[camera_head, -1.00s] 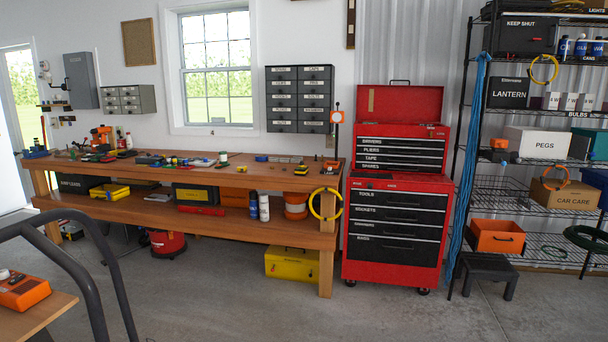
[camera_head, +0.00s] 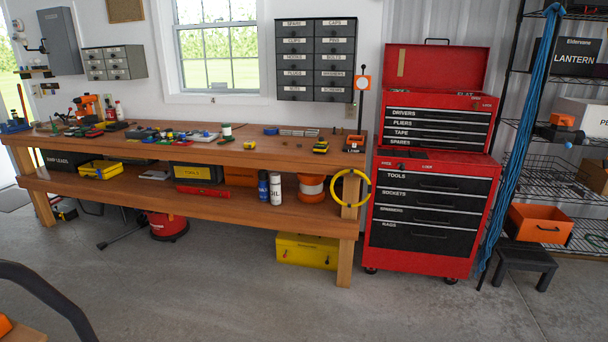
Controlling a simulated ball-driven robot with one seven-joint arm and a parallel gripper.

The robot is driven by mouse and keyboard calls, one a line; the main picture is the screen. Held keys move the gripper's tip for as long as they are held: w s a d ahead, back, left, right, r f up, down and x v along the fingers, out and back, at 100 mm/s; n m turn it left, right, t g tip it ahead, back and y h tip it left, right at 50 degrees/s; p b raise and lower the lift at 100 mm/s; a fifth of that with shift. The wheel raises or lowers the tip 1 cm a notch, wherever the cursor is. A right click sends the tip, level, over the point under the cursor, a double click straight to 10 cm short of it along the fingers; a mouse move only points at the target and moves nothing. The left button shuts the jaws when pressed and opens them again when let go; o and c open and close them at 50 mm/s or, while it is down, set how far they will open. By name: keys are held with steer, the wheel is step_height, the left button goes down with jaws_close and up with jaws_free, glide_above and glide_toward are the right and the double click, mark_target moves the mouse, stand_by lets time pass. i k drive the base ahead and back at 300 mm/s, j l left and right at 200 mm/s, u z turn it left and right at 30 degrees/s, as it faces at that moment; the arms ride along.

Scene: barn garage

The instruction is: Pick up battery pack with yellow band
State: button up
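No battery pack with a yellow band can be made out for certain. A small black and yellow item (camera_head: 321,147) lies near the front right of the wooden workbench (camera_head: 290,157); it is too small to tell whether it is the battery pack. Several small dark, green, red and blue items lie along the left and middle of the bench top, also too small to name surely. My gripper is not in view.
A red tool chest (camera_head: 428,215) stands right of the bench. A yellow box (camera_head: 306,251) and a red vacuum (camera_head: 167,227) sit under the bench. A dark curved rail (camera_head: 45,290) is at lower left. The concrete floor (camera_head: 250,300) in front is open.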

mark_target(321, 147)
steer(key=i, duration=1.9)
steer(key=j, duration=0.1)
